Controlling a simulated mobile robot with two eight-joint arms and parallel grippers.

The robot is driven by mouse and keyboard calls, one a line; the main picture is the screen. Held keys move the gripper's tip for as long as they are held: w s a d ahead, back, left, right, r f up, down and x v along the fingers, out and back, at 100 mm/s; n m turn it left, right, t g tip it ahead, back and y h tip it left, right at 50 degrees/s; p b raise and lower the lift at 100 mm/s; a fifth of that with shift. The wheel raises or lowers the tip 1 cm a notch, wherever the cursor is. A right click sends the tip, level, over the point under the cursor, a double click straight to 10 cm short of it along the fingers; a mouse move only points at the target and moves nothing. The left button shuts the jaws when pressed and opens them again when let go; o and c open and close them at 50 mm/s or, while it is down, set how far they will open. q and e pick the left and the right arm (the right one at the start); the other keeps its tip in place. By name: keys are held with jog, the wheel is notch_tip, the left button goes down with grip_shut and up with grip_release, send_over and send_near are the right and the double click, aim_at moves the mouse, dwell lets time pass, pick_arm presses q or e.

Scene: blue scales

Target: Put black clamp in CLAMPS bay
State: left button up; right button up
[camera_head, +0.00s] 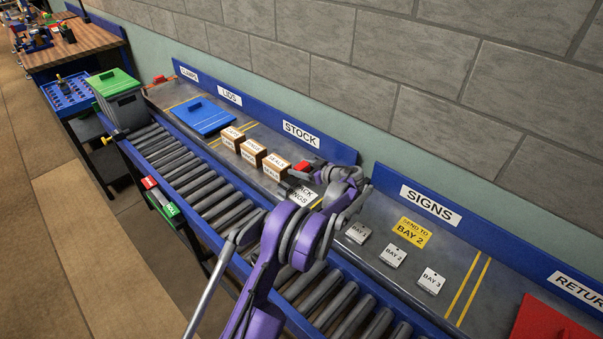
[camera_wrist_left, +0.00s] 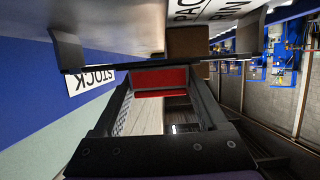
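I cannot make out a black clamp for certain in either view. The CLAMPS sign (camera_head: 188,74) marks the bay at the far end of the deck, with a small red object near its left edge. My left gripper (camera_wrist_left: 160,42) looks open in the left wrist view, its fingertips wide apart with bare deck and part of a box between or beyond them. In the head view my purple left arm reaches over the rollers to the STOCK bay. A small red patch (camera_head: 304,166) shows by the hand; I cannot tell what it belongs to. My right gripper is not in view.
Several brown labelled boxes (camera_head: 252,152) stand in the STOCK bay. A blue lid (camera_head: 203,117) lies in the LIDS bay. A grey crate with a green lid (camera_head: 114,84) stands at the roller conveyor's far end. Bay plates and a yellow sign (camera_head: 411,232) lie right of the hand.

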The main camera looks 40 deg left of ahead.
pick_arm(q)
jog(key=c, duration=0.7)
jog(key=shift+r, duration=0.1)
